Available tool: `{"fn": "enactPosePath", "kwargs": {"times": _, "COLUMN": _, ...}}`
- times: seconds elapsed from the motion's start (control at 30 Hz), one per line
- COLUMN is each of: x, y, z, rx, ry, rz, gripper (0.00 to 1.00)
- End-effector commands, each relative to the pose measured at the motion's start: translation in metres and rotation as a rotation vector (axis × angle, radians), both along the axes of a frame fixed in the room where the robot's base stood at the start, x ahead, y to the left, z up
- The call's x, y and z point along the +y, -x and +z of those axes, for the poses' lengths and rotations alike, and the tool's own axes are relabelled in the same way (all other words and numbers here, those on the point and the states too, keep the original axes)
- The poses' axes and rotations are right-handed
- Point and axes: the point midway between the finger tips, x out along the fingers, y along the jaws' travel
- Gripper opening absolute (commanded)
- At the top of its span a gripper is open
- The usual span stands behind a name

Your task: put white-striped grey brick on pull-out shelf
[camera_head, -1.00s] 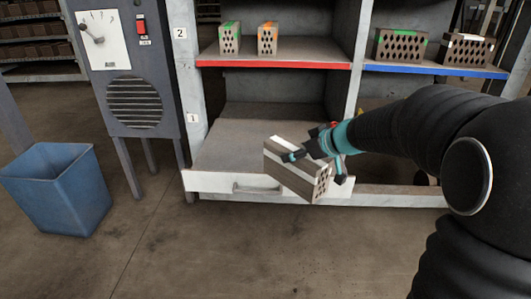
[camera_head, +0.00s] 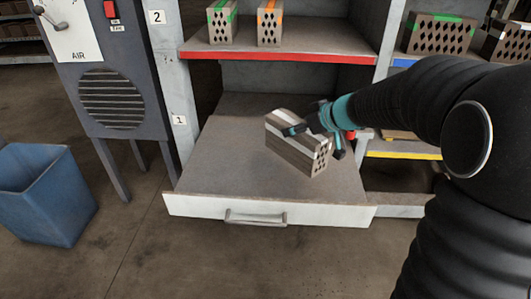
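The white-striped grey brick (camera_head: 290,152) is a hollow brick with a white stripe and diamond holes in its end. My gripper (camera_head: 305,130) is shut on it, with dark fingers across its upper part. The pull-out shelf (camera_head: 230,170) is a grey board with a white front and a handle (camera_head: 255,218), at the level marked 1. It is pulled out. The brick appears over the right half of the shelf, tilted in the picture. I cannot tell whether its underside touches the board.
An upper shelf with a red edge (camera_head: 280,54) holds a green-striped brick (camera_head: 222,21) and an orange-striped brick (camera_head: 269,22). Bricks also stand on the right shelf (camera_head: 440,33). A blue bin (camera_head: 42,195) and a grey machine (camera_head: 110,90) stand left. The shelf's left half is clear.

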Motion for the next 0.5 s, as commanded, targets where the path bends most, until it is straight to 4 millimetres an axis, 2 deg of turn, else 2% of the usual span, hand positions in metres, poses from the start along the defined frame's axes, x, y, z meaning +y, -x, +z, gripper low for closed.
{"fn": "enactPosePath", "kwargs": {"times": 0.5, "x": 0.076, "y": -0.043, "z": -0.05, "rx": -0.001, "ry": -0.001, "rz": 0.005, "gripper": 0.03}}
